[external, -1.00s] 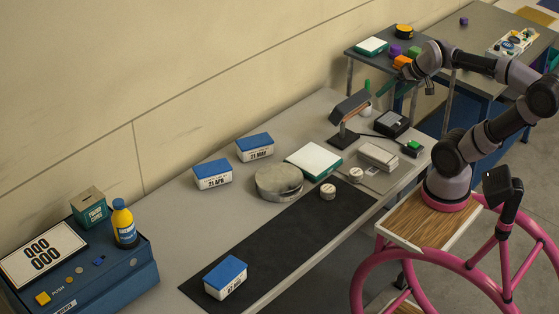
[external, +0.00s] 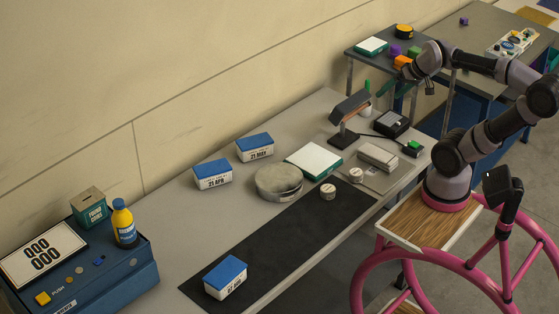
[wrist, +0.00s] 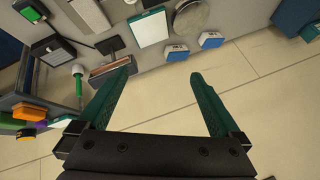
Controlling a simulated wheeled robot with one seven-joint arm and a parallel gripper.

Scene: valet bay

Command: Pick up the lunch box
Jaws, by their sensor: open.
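Three white boxes with blue lids and printed dates show in the external view; I cannot tell which one is meant by the lunch box. One (external: 226,278) stands on the black mat near the front edge. The other two, marked 21 APR (external: 212,175) and 21 MAY (external: 254,148), stand near the wall, and two such boxes show in the wrist view (wrist: 177,52). My gripper (wrist: 163,72) has green fingers spread apart with nothing between them. In the external view it hangs near the far end of the bench, well away from these boxes.
A round metal tin (external: 278,182), a white-topped green pad (external: 313,161) and a dark lamp (external: 346,118) stand on the bench. A blue console (external: 130,275) with a yellow bottle (external: 123,225) is at the near left. The black mat (external: 290,236) is mostly clear.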

